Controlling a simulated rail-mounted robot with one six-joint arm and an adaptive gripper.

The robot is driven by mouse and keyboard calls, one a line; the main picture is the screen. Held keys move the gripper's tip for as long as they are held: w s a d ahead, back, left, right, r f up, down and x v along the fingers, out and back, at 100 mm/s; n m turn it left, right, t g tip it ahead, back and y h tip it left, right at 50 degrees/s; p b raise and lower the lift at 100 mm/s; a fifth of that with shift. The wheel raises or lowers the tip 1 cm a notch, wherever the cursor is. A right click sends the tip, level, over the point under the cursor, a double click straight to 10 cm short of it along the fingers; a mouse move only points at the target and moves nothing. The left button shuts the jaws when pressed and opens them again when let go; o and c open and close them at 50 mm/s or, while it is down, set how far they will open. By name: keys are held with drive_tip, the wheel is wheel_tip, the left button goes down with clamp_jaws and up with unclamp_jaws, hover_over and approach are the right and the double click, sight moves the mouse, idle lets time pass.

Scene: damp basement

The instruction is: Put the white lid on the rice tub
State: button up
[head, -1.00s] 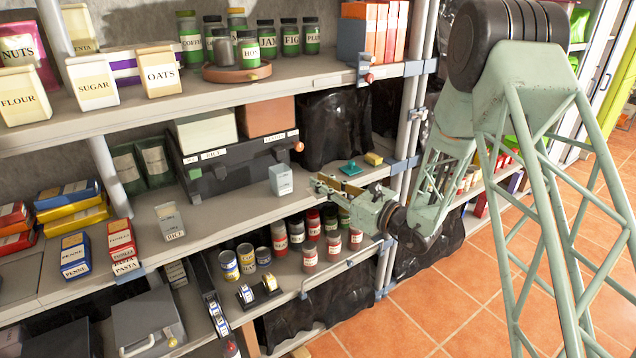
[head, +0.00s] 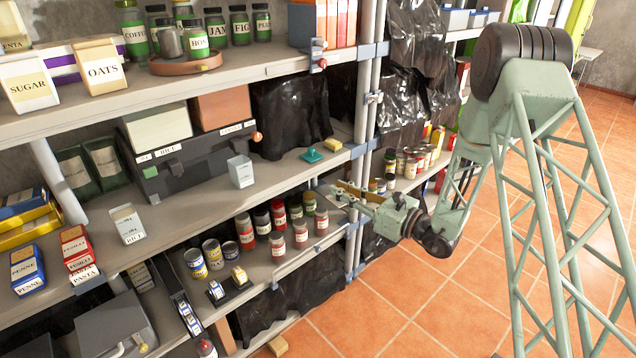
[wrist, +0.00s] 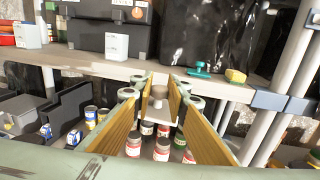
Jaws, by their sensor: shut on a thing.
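My gripper (head: 342,192) is at the front edge of the middle shelf, to the right of the tubs. In the wrist view, its two wooden-faced fingers (wrist: 160,92) are shut on the beige knob of the white lid (wrist: 157,118), a flat pale plate hanging below the fingers. A small pale tub (head: 241,171) with an open-looking top stands on the middle shelf; it also shows in the wrist view (wrist: 117,46). A second white container (head: 127,222) stands further left, above a RICE tag. I cannot read which is the rice tub. The lid is apart from both.
A black box (head: 190,160) stands behind the pale tub. A teal stamp-like thing (head: 311,156) and a yellow sponge (head: 334,145) lie at the shelf's right end. Shelf posts (head: 362,130) stand close to my gripper. Jars (head: 279,245) fill the shelf below.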

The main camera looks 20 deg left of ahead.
drive_tip(key=s+d+f+t, duration=0.1)
drive_tip(key=s+d+f, duration=0.1)
drive_tip(key=d, duration=1)
drive_tip(key=s+d+f+m+t+h, duration=0.1)
drive_tip(key=d+f, duration=0.3)
drive_tip(key=d, duration=0.8)
drive_tip(key=s+d+f+m+t, duration=0.1)
drive_tip(key=s+d+f, duration=0.2)
drive_tip(key=d, duration=0.8)
drive_tip(key=shift+s+d+f+h, duration=0.35)
drive_tip(key=shift+d+f+h, duration=0.05)
drive_tip(key=shift+f, duration=0.2)
drive_tip(key=shift+s, duration=0.1)
